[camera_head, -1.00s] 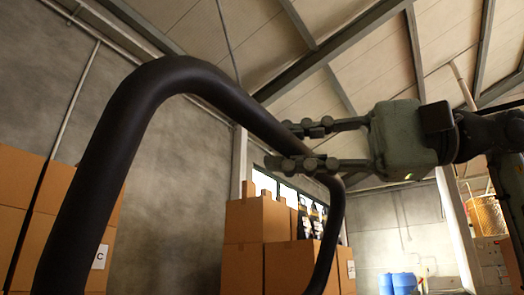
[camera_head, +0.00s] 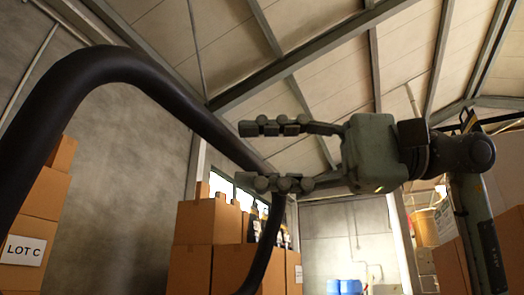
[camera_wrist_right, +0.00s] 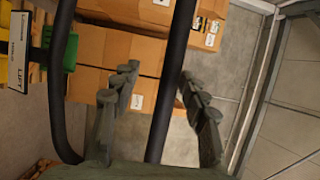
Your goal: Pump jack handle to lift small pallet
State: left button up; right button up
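The jack handle, a thick black bent tube (camera_head: 190,105), fills the left of the head view and slopes down to the right. My right gripper (camera_head: 243,156) has its two fingers spread apart, at the handle's sloping part; the lower finger crosses in front of the tube. The handle's second bar stands at the left there. I cannot make out the small pallet clearly. My left gripper is not in view.
Stacked cardboard boxes (camera_head: 208,222) stand behind the handle, with more at the left marked LOT C (camera_head: 24,250). Blue drums (camera_head: 345,287) are far back. A LIFT sign (camera_wrist_right: 16,55) and green and yellow parts show at the left of the wrist view.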

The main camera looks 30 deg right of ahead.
jog(key=v, duration=1.2)
dwell(0.5)
